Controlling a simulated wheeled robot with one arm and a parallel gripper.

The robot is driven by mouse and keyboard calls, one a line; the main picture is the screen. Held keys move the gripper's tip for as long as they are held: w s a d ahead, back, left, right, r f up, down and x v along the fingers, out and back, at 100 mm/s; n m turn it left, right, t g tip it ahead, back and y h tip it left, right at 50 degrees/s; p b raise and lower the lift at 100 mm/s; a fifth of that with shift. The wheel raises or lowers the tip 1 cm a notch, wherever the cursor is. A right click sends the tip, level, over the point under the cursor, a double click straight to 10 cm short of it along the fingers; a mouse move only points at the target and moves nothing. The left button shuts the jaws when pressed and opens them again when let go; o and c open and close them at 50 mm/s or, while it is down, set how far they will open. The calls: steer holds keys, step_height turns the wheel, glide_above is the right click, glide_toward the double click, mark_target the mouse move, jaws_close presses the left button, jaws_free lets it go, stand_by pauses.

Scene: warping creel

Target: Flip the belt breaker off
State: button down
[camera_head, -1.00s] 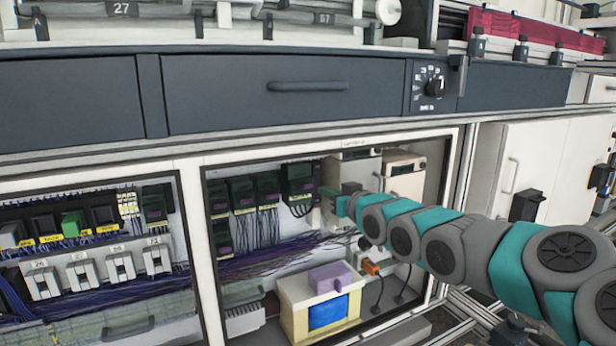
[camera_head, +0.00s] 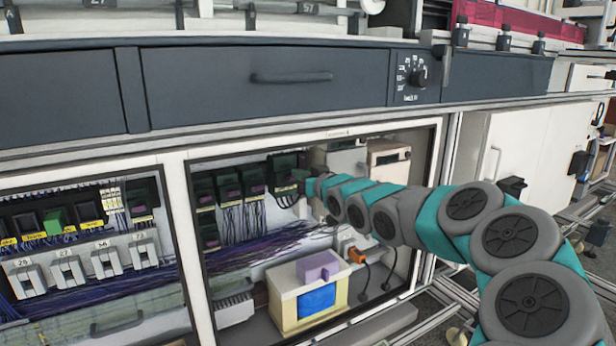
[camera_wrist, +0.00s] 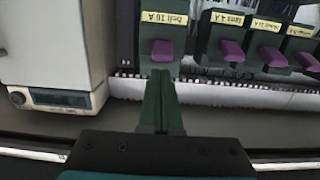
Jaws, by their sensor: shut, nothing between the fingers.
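The belt breaker (camera_wrist: 160,25) is a dark green block with a purple lever (camera_wrist: 163,50) and a yellow label that seems to read "Belt 10 A". It is the breaker nearest the white box in the wrist view. In the head view the breaker (camera_head: 286,162) is at the right end of the upper breaker row, partly behind my gripper. My gripper (camera_wrist: 162,78) is shut and empty. Its fingertips point at the lever and sit just below it in the wrist view; I cannot tell if they touch. In the head view my gripper (camera_head: 305,184) is small and partly hidden.
Several similar breakers (camera_wrist: 228,48) with purple levers stand close beside it. A white box (camera_wrist: 50,45) stands on the other side. Purple wires (camera_head: 270,245) and a cream box with a blue panel (camera_head: 316,299) lie lower in the cabinet. The cabinet frame (camera_head: 190,240) surrounds the opening.

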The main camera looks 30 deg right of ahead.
mark_target(291, 178)
steer(key=shift+w+f, duration=0.15)
steer(key=shift+w, duration=1.2)
steer(key=shift+a+f, duration=0.1)
steer(key=shift+f, duration=0.1)
steer(key=shift+s+f+t+b, duration=0.15)
steer(key=shift+t+b, duration=0.25)
steer(key=shift+b, duration=0.4)
